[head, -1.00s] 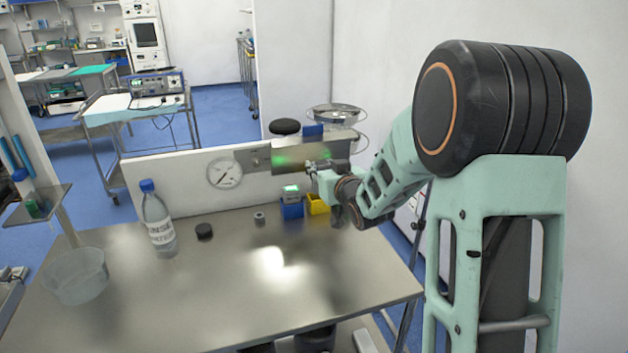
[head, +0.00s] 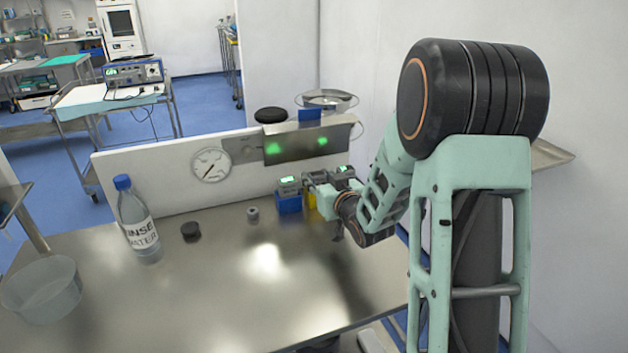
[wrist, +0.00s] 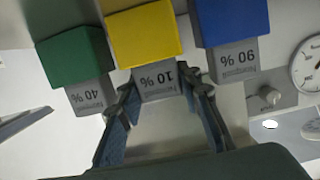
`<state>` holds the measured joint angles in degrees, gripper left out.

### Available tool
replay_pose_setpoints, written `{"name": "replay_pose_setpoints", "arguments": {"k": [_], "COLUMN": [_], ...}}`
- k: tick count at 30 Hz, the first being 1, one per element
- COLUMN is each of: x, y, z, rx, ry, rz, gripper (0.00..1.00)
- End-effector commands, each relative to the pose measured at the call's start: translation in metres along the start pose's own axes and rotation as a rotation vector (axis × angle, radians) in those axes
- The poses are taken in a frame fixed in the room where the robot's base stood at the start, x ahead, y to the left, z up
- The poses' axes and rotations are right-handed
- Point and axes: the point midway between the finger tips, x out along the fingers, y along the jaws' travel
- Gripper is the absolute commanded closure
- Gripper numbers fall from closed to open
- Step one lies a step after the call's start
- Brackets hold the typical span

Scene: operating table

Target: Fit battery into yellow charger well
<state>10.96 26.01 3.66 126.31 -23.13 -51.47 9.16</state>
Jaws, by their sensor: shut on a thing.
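The yellow charger (wrist: 145,35) stands between the blue charger and the green charger in the wrist view. A grey battery marked "10 %" (wrist: 158,82) sticks out of it, lined up with the charger. Its inner end is hidden, so I cannot tell how deep it sits. My gripper (wrist: 160,95) is shut on this battery, one finger on each side. In the head view the yellow charger (head: 311,201) shows only as a sliver beside my gripper (head: 316,181), which is at its top.
The blue charger (head: 289,204) holds a "90 %" battery (wrist: 235,62). The green charger (wrist: 75,57) holds a "40 %" battery (wrist: 90,95). A metal nut-like piece (head: 253,214), a black cap (head: 190,231), a water bottle (head: 138,220) and a clear bowl (head: 42,290) stand left. The table's front is clear.

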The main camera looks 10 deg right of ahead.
Motion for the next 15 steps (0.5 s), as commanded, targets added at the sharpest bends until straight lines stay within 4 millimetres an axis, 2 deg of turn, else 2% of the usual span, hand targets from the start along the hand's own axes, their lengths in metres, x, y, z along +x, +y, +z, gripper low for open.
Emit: {"name": "replay_pose_setpoints", "arguments": {"k": [5, 6, 9, 15], "x": [-0.0003, -0.0004, -0.0003, -0.0001], "y": [0.0000, 0.0000, -0.0001, -0.0003], "z": [-0.0031, -0.0022, -0.0028, -0.0034], "rx": [-0.001, -0.001, -0.001, -0.001], "ry": [0.004, 0.002, 0.003, 0.004], "rz": [0.000, 0.000, 0.000, 0.000], "gripper": [1.00, 0.64, 0.53, 0.50]}}
